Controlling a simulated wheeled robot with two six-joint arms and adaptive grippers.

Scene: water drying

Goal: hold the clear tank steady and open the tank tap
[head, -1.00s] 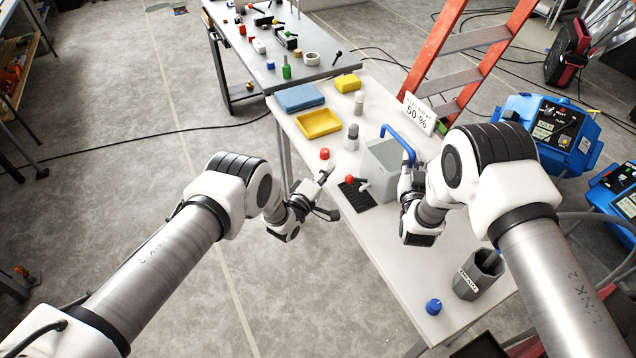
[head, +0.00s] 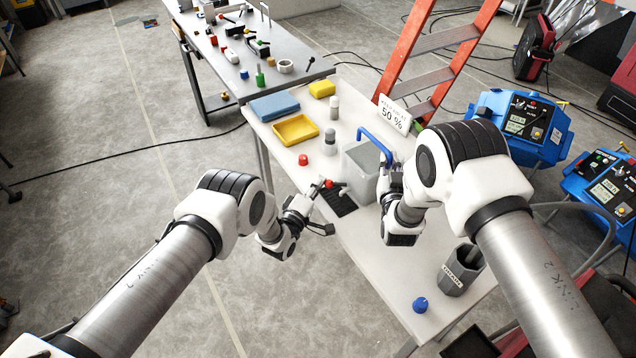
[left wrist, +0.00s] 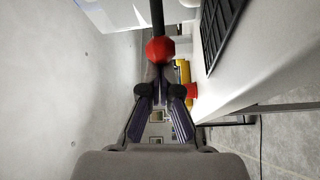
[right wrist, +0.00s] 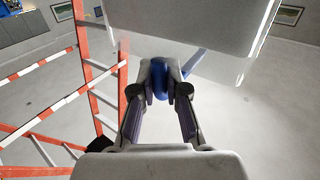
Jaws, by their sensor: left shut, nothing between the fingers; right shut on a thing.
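The tank (head: 356,172) is a pale grey box with a blue handle (head: 372,142), standing upright on the white table. My right gripper (head: 386,178) is at the tank's right side. In the right wrist view it is shut on the blue handle (right wrist: 158,78). The tap's red knob (head: 328,183) is at the tank's left front, above a black drip grate (head: 338,200). My left gripper (head: 316,194) is beside the knob. In the left wrist view its fingers are shut and empty, with the red knob (left wrist: 160,50) on a dark stem just beyond their tips. I cannot tell whether they touch.
A yellow tray (head: 296,130), a blue cloth-like block (head: 274,106) and a red cap (head: 303,160) are behind on the table. A grey drain cup (head: 460,270) and a blue knob (head: 420,305) are at the front. A "50 %" sign (head: 394,114) stands behind the tank.

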